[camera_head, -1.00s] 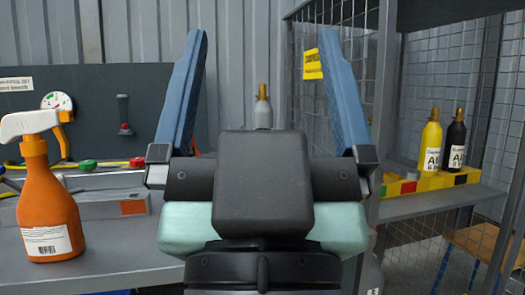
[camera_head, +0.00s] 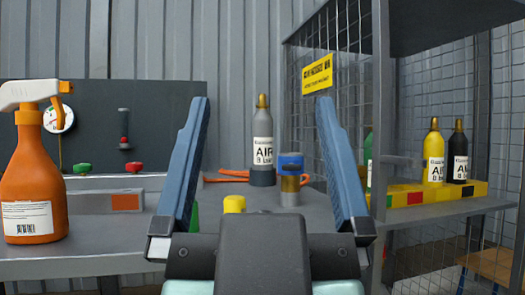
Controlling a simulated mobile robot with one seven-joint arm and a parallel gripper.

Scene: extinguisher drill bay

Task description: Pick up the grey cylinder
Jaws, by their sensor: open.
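The grey cylinder (camera_head: 263,128) has a brass-coloured neck and a white label with AIR on it. It stands upright on a dark round base at the back of the grey bench (camera_head: 110,252). My gripper (camera_head: 264,105) is open and empty, its two blue fingers spread wide apart. In the picture the cylinder shows between the fingers, but it stands farther back and they do not touch it. The gripper's body hides the near part of the bench.
An orange spray bottle (camera_head: 32,180) stands at the left. At right, yellow (camera_head: 433,155) and black (camera_head: 457,155) cylinders stand in a striped rack beyond a mesh cage (camera_head: 335,110).

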